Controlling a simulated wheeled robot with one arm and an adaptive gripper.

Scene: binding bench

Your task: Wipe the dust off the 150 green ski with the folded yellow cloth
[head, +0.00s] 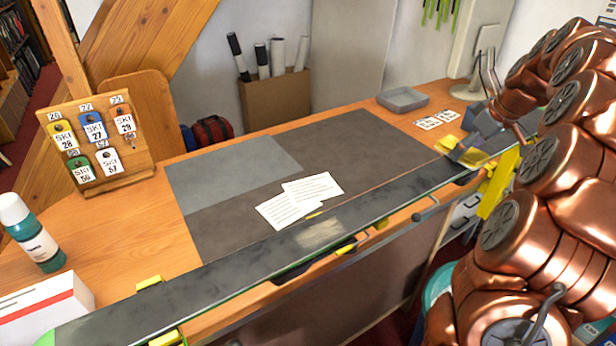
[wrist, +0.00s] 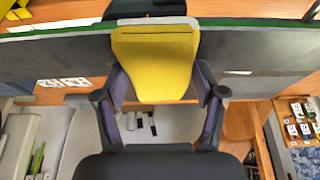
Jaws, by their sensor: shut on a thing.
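The long ski (head: 220,275) lies along the bench's front edge, dark face up with a green edge. It also crosses the upper wrist view (wrist: 262,48). A pale dusty patch (head: 320,233) shows near its middle. My gripper (head: 476,140) is at the ski's right part, to the right of the patch. It is shut on the folded yellow cloth (wrist: 152,62), which shows between both fingers in the wrist view. The cloth also shows in the head view (head: 466,155), over the ski; whether it touches the surface I cannot tell.
Two paper sheets (head: 300,198) lie behind the ski, near the patch. Yellow clamps (head: 150,282) stand along the ski. A tag board (head: 97,140), a bottle (head: 32,232) and a white box (head: 45,308) stand at left. A grey tray (head: 403,99) is at the back right. The dark mat is mostly clear.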

